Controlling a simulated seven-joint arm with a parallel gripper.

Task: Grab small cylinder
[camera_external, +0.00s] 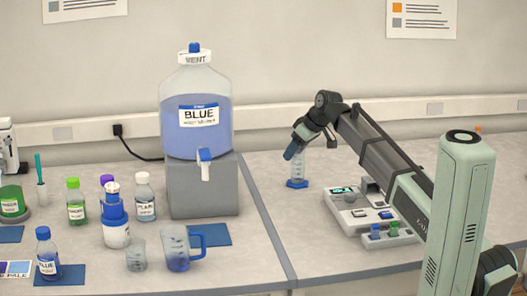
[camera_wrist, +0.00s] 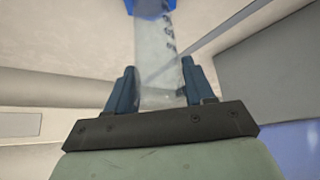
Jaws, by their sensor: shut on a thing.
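The small cylinder (camera_external: 298,170) is a clear graduated cylinder with a blue base. It is upright on or just above the bench, right of the big blue jug; I cannot tell whether its base touches the bench. My gripper (camera_external: 293,153) is at its upper part in the external view. In the wrist view, the cylinder's clear body (camera_wrist: 157,60) runs between the two blue fingers of my gripper (camera_wrist: 157,90), with its blue base at the top edge. The gripper is shut on the cylinder.
The blue jug (camera_external: 196,105) stands on a grey block (camera_external: 203,190) left of the cylinder. A scale (camera_external: 368,213) is close on the right. Bottles, a beaker (camera_external: 136,256) and a blue-handled jug (camera_external: 178,249) stand at the left. Bench in front of the cylinder is clear.

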